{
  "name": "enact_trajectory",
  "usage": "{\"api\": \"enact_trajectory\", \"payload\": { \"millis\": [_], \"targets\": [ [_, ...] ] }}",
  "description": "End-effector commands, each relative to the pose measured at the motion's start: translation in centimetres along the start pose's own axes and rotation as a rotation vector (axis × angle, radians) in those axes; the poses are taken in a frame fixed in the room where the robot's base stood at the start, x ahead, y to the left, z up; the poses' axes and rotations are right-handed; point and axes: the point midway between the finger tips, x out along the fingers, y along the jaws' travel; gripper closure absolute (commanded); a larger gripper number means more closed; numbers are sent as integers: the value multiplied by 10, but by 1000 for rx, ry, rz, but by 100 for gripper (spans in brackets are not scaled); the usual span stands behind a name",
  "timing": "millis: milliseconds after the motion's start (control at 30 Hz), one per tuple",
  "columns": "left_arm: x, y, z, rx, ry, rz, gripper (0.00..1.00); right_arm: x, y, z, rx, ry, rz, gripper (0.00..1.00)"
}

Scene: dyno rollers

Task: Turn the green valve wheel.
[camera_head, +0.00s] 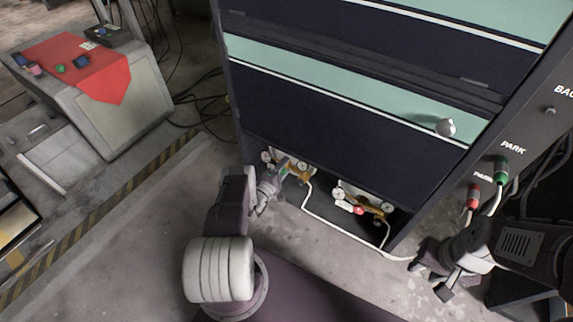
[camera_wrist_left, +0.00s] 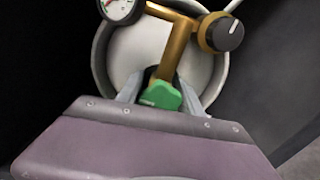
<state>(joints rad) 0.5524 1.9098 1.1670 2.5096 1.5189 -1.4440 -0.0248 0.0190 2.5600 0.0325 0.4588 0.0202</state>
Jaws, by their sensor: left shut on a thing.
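The green valve wheel (camera_wrist_left: 161,96) sits at the lower end of a brass pipe (camera_wrist_left: 176,45) in the left wrist view. My left gripper (camera_wrist_left: 165,98) is around it, with one finger on each side, and is shut on it. In the head view my left gripper (camera_head: 281,170) reaches into the low opening of the dark cabinet, at the left set of fittings. My right gripper (camera_head: 432,279) hangs at the lower right, away from the valves, with its fingers apart and nothing seen between them.
A second set of brass fittings with a red wheel (camera_head: 359,210) stands to the right in the opening. A white hose (camera_head: 340,229) runs along the floor. Green (camera_head: 501,172) and red (camera_head: 473,196) plugs are on the cabinet's right side. A table with a red cloth (camera_head: 85,68) stands far left.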

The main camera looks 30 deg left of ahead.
Motion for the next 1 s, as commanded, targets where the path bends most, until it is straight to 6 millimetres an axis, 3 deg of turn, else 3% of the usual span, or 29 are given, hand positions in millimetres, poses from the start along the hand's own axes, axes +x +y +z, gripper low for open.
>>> {"api": "enact_trajectory", "payload": {
  "millis": [233,267,300,333,667,1000],
  "targets": [
    [-1,-2,0,-1,2,-4,97,0,0,0,0,0,0,64],
    [-1,-2,0,-1,2,-4,51,0,0,0,0,0,0,64],
    [-1,-2,0,-1,2,-4,40,0,0,0,0,0,0,64],
    [-1,-2,0,-1,1,-4,35,0,0,0,0,0,0,64],
    [-4,1,0,-1,2,-2,35,-3,0,0,0,0,0,64],
    [-72,4,0,-4,6,-3,35,-43,-1,-4,0,0,0,64]
  ]
}}
